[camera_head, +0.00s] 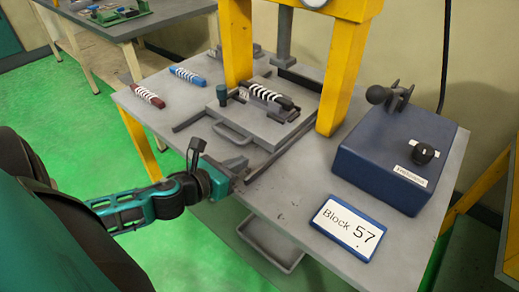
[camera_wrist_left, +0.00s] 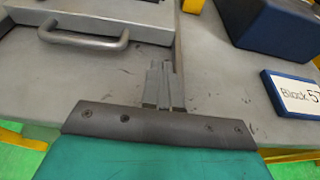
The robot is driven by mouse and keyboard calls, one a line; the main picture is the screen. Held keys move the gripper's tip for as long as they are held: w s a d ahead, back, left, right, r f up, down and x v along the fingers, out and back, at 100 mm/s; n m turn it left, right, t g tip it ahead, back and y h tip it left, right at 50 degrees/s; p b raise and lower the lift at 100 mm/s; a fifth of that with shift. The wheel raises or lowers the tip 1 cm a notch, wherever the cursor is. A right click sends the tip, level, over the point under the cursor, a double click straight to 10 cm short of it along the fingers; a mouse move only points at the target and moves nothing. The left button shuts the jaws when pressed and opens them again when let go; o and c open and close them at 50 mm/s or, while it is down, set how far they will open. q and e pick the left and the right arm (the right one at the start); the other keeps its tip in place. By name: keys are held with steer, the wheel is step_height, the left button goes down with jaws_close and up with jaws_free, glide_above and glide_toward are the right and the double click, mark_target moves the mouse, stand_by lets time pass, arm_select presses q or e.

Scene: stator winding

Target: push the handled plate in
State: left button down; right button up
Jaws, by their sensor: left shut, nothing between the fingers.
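The handled plate (camera_head: 264,130) is a grey slab on the table under the yellow press frame, with a bar handle (camera_head: 232,134) on its front edge. A black-and-white striped piece and a dark green knob sit on it. In the left wrist view the handle (camera_wrist_left: 84,40) shows at the upper left. My left gripper (camera_head: 243,172) is shut and empty at the table's front edge, in front of the plate and apart from the handle. In the left wrist view its fingers (camera_wrist_left: 164,86) point at the table, right of the handle. My right gripper is not in view.
A yellow press frame (camera_head: 345,75) stands around the plate. A blue control box (camera_head: 395,150) and a "Block 57" sign (camera_head: 348,227) are on the right. A red striped piece (camera_head: 147,95) and a blue one (camera_head: 188,76) lie at the left. A grey rail (camera_head: 290,150) runs beside the plate.

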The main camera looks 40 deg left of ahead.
arm_select(q)
glide_toward(281, 130)
steer(key=shift+d+f, duration=0.15)
steer(key=shift+f, duration=1.45)
steer(key=shift+w, duration=0.1)
steer(key=w, duration=0.5)
steer(key=w+p, duration=0.1)
steer(key=w, duration=0.2)
steer(key=shift+w+d, duration=0.3)
steer(key=shift+d, duration=0.1)
steer(key=shift+r, duration=0.25)
steer(key=shift+w+r, duration=0.1)
steer(key=shift+a, duration=0.15)
